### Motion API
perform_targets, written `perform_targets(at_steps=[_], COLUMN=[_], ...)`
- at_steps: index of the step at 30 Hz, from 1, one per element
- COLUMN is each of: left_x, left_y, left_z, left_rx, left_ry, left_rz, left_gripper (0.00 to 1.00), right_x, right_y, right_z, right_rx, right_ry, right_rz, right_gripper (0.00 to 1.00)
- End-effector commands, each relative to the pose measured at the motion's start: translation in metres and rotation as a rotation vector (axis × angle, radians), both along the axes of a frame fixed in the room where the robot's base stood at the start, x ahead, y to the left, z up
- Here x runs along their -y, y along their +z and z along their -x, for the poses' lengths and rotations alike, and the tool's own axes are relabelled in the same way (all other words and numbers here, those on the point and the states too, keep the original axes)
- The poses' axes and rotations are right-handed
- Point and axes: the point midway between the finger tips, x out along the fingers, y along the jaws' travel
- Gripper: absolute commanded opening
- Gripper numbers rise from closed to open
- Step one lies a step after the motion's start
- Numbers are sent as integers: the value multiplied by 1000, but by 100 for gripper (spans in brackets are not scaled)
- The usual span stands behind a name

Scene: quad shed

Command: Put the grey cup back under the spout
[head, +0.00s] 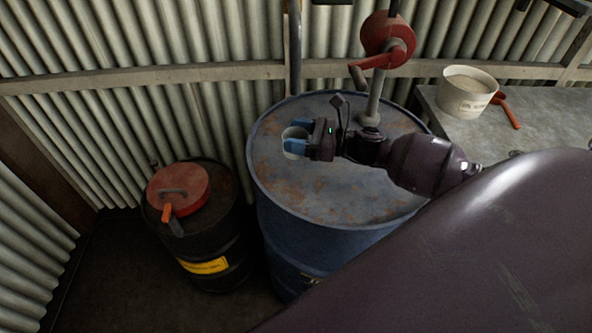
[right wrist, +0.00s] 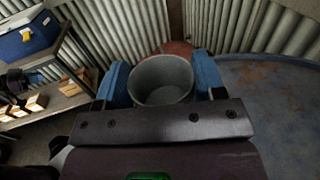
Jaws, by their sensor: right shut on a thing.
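The grey cup (head: 291,133) is between the blue fingertips of my right gripper (head: 296,136), over the left part of the blue drum's rusty top (head: 330,185). In the right wrist view the cup (right wrist: 162,82) has its open mouth showing, a blue finger on each side, and looks empty. I cannot tell whether its base touches the drum. A red hand pump (head: 388,38) with a crank stands on a grey pipe (head: 374,100) at the back of the drum. I cannot clearly make out its spout. My left gripper is not in view.
A black drum (head: 215,245) with a red lid (head: 180,190) and an orange-handled tool stands left of the blue drum. A bench (head: 470,135) at right holds a white bucket (head: 466,98) and an orange scoop (head: 508,113). Corrugated walls close in behind.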

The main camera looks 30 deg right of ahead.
Motion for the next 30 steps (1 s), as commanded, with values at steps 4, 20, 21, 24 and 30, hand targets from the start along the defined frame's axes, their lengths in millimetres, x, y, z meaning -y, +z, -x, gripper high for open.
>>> perform_targets(at_steps=[4, 20, 21, 24, 30], left_x=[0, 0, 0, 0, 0], left_y=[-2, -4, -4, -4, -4], left_z=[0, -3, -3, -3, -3], left_rx=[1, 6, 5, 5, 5], left_ry=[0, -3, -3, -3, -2], left_rz=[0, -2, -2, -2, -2], left_gripper=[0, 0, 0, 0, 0], right_x=[-1, -1, -1, -1, -1], right_y=[-28, -85, -88, -89, -89], right_z=[0, 0, 0, 0, 0], right_rx=[-3, -2, -1, -1, 0], right_ry=[-2, -1, -2, -1, -1], right_rz=[-4, -1, 0, -1, 0], right_gripper=[40, 40, 40, 40, 40])
